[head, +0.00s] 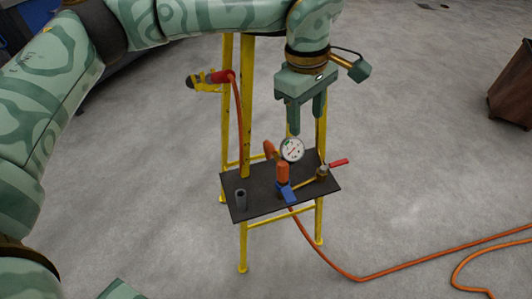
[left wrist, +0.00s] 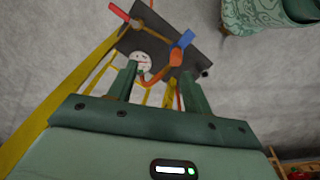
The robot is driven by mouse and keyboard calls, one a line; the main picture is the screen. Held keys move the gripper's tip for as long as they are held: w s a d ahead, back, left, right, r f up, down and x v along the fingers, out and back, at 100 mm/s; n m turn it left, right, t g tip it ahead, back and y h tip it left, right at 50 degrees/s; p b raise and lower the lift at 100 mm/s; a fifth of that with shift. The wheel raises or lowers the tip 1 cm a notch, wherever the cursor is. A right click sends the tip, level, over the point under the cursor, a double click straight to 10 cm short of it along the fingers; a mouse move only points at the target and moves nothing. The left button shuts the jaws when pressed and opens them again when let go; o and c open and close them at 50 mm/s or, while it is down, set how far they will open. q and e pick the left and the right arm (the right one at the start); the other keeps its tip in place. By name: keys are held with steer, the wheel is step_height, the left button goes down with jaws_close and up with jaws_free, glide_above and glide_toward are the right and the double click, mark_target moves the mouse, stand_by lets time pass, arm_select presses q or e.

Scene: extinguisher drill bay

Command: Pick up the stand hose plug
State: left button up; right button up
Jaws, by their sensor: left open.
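A red hose end with a dark tip (head: 222,76), which looks like the hose plug, lies sideways in a yellow holder on the stand's left post; a thin red hose hangs from it. My left gripper (head: 306,122) points down, open and empty, right of this hose end and above the stand's shelf, close to a white gauge (head: 292,149). In the left wrist view, my left gripper (left wrist: 157,72) has its fingers apart, with the gauge (left wrist: 142,62) and an orange fitting (left wrist: 177,55) beyond them.
The yellow stand (head: 246,110) has a dark shelf (head: 258,206). On it are an orange fitting (head: 283,172) with a blue lever (head: 287,192), a red-handled valve (head: 322,173) and a dark cylinder (head: 241,200). An orange hose (head: 385,275) crosses the floor. A brown bin stands far right.

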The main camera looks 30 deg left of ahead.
mark_target(282, 163)
arm_select(q)
steer(key=shift+m+g+y, duration=0.5)
steer(key=shift+m+y, duration=0.2)
steer(key=shift+m, duration=0.2)
steer(key=f+b, duration=0.1)
steer(key=f, duration=0.3)
steer(key=s+a+f+b, duration=0.1)
steer(key=f+b, duration=0.1)
steer(key=f, duration=0.1)
steer(key=s+a+f+b, duration=0.1)
steer(key=f+b, duration=0.1)
steer(key=f, duration=0.2)
steer(key=shift+a+f, duration=0.2)
steer(key=shift+f, duration=0.15)
steer(key=f, duration=0.1)
steer(key=f+b, duration=0.2)
steer(key=shift+s+a+f, duration=0.15)
steer(key=shift+s+a, duration=0.15)
steer(key=shift+f+b, duration=0.5)
steer(key=shift+f, duration=0.05)
steer(key=c, duration=1.1)
arm_select(e)
steer(key=w+d+f+n+h, duration=0.1)
steer(key=w+d+f+n, duration=0.1)
steer(key=w, duration=0.5)
steer(key=shift+d+f, duration=0.65)
steer(key=shift+f, duration=0.05)
